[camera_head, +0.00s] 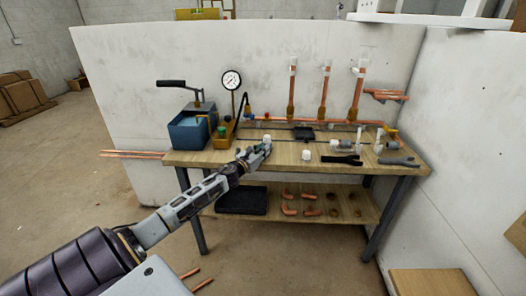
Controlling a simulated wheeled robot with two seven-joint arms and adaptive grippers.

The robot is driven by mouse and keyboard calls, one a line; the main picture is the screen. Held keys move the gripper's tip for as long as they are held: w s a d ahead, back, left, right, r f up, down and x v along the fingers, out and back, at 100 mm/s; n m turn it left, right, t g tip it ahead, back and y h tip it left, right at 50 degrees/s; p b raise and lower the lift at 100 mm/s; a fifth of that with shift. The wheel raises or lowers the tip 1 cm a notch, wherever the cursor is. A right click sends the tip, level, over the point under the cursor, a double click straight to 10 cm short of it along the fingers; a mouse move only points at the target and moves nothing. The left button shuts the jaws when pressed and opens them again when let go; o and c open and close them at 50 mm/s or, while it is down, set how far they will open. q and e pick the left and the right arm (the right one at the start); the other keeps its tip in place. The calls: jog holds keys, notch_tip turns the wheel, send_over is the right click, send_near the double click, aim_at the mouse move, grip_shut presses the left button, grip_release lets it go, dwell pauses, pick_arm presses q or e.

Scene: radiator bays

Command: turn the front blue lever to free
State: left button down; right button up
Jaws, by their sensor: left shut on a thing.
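My left gripper (262,149) reaches in from the left over the front part of the workbench (285,158). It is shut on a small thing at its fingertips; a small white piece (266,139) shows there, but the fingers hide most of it. I cannot make out a blue lever. Copper pipes (326,90) stand upright at the back of the bench on a horizontal copper line. A yellow-orange fitting (391,131) sits at the right end. My right gripper is not in view.
A blue test pump (188,131) with a black handle and a round gauge (231,80) stand at the bench's left. A white cap (306,155) and dark pliers (342,160) lie near the front. Copper fittings (310,197) lie on the lower shelf. Walls close off the back and right.

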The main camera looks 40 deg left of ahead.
pick_arm(q)
jog(key=c, duration=1.3)
grip_release()
jog(key=shift+d, duration=0.25)
jog(key=shift+a, duration=0.15)
jog(key=shift+s, duration=0.1)
jog(key=s+d, duration=0.1)
jog(key=s, duration=1)
jog(key=shift+s, duration=0.35)
